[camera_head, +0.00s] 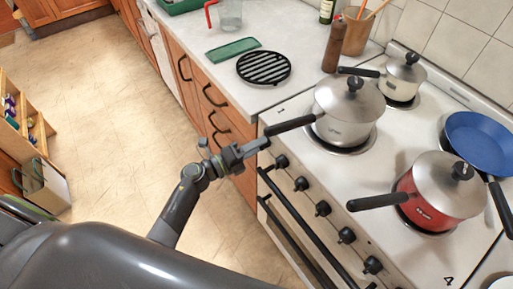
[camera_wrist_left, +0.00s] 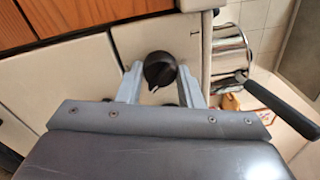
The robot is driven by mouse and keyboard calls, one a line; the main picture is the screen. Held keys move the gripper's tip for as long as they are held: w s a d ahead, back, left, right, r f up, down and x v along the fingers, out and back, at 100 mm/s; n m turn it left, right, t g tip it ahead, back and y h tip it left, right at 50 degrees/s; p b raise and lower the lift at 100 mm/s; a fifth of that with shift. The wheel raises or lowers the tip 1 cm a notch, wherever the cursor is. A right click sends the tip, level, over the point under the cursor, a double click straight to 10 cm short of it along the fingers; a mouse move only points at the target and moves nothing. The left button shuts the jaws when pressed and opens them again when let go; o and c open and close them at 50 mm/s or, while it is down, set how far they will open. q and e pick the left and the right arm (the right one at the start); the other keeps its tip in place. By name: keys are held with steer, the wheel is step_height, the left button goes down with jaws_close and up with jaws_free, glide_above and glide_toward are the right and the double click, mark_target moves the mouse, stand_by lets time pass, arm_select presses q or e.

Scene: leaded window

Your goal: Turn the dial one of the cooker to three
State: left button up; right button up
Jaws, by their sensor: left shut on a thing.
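The cooker (camera_head: 393,264) stands at the right in the head view, with a row of black dials down its front panel. My left gripper (camera_head: 258,148) is at the far left end of that panel, where its fingers hide most of what they hold. In the left wrist view a black round dial (camera_wrist_left: 160,67) sits between the two grey fingers of my left gripper (camera_wrist_left: 159,85), which is shut on it. A small pale mark shows on the dial's lower edge. A figure 1 is printed on the cooktop corner near this end. My right gripper is not in view.
A grey pot (camera_head: 346,122) stands on the near-left burner, its black handle (camera_head: 290,125) reaching out above my left gripper. A red pot (camera_head: 441,196), a small white pot (camera_head: 402,80) and a blue pan (camera_head: 478,140) occupy other burners. The floor (camera_head: 105,130) is clear.

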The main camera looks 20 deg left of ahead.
arm_select(q)
steer(key=shift+m+g+b, duration=0.3)
steer(key=shift+m+b, duration=1.25)
steer(key=shift+m, duration=2.85)
steer(key=o, duration=1)
steer(key=shift+a, duration=0.1)
steer(key=shift+b+v, duration=2.4)
steer(key=shift+v, duration=6.25)
